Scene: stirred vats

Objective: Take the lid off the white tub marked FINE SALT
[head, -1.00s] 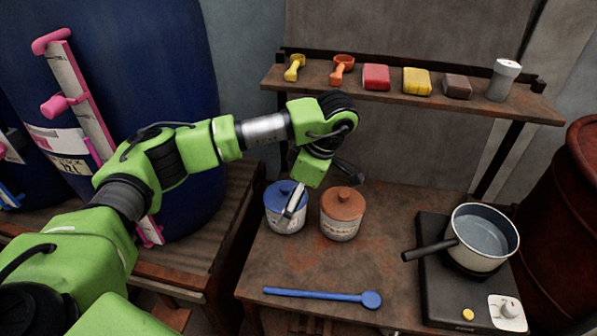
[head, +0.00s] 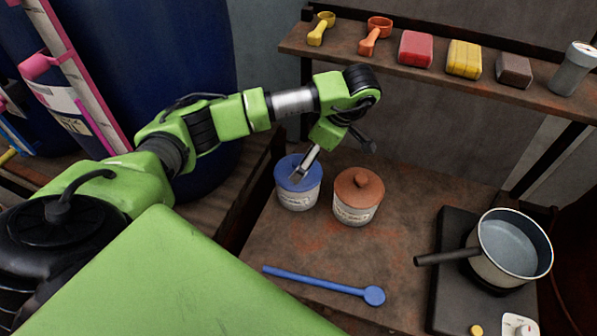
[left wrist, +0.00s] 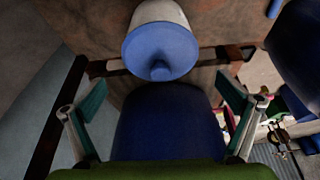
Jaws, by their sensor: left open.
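Two white tubs stand side by side on the bench: one with a blue lid (head: 286,171) and one with a brown knobbed lid (head: 359,187). Their label print is too small to read, so I cannot tell which says FINE SALT. My left gripper (head: 304,170) is at the blue-lidded tub, its visible finger in front of the lid. In the left wrist view the blue lid (left wrist: 158,48) with its knob lies beyond the open, empty fingers (left wrist: 162,92), roughly centred between them. The lid is on its tub. My right gripper is out of view.
A blue spoon (head: 320,286) lies at the bench front. A pot (head: 490,262) stands on a hotplate (head: 452,285) at the right. A shelf (head: 400,72) above holds scoops, coloured blocks and a grey shaker. A large blue drum (head: 180,60) stands at the left.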

